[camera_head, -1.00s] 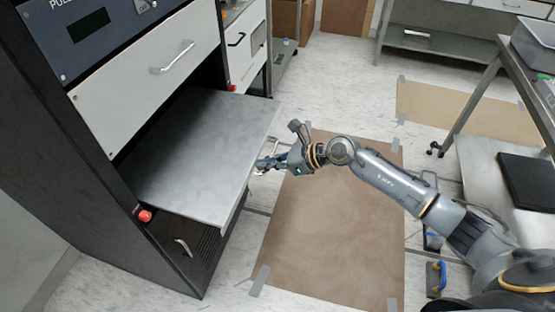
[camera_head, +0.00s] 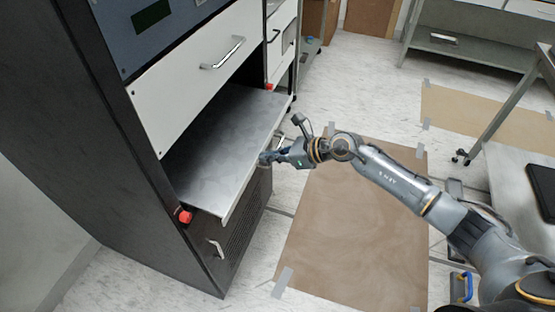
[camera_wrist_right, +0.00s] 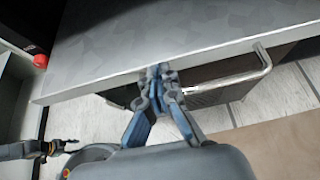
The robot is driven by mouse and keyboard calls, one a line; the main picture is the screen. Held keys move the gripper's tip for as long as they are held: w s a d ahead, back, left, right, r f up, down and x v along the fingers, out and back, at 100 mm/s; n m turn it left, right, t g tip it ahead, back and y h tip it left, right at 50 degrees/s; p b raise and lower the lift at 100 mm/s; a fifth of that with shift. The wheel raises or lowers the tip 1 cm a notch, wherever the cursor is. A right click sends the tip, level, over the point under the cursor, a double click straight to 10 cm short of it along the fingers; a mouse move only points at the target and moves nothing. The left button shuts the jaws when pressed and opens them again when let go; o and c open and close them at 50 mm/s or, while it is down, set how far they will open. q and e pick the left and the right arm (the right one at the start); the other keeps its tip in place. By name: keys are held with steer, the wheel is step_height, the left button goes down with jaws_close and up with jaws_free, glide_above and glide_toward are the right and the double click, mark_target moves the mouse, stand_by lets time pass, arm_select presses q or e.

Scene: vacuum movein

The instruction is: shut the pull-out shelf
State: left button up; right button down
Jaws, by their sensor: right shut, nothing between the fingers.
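The pull-out shelf (camera_head: 222,150) is a flat grey metal plate sticking out of the black rack cabinet, below a white drawer. It is partly out. My right gripper (camera_head: 264,159) is shut and empty at the shelf's front edge. In the right wrist view the shelf (camera_wrist_right: 190,40) fills the top, and the closed fingertips (camera_wrist_right: 158,72) are at its front edge, seemingly touching it. A metal handle (camera_wrist_right: 262,62) shows beside the fingers in that view. In the lower left of the wrist view another dark gripper (camera_wrist_right: 68,146) shows, apparently my left one; its jaws look apart.
Red knobs (camera_head: 184,216) sit on the rack beside the shelf. The white drawer (camera_head: 200,70) above looks shut. A brown mat (camera_head: 350,230) is taped to the floor. A metal table (camera_head: 515,190) stands at the right. Floor between is clear.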

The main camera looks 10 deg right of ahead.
mark_target(228, 148)
steer(key=w+a, duration=0.2)
steer(key=a, duration=0.1)
steer(key=w+a, duration=0.1)
steer(key=shift+a+f+b, duration=0.15)
steer(key=shift+a+b, duration=0.05)
steer(key=shift+b, duration=0.1)
steer(key=w+a, duration=0.1)
steer(key=a, duration=0.1)
steer(key=w+a+b, duration=0.1)
steer(key=a, duration=0.1)
steer(key=shift+w, duration=0.35)
steer(key=shift+w+a, duration=0.2)
steer(key=shift+a, duration=0.1)
arm_select(q)
steer(key=shift+s+d+f, duration=0.1)
steer(key=shift+s+f, duration=0.05)
steer(key=shift+f, duration=0.75)
arm_select(e)
steer(key=shift+r, duration=0.35)
steer(key=shift+r, duration=0.1)
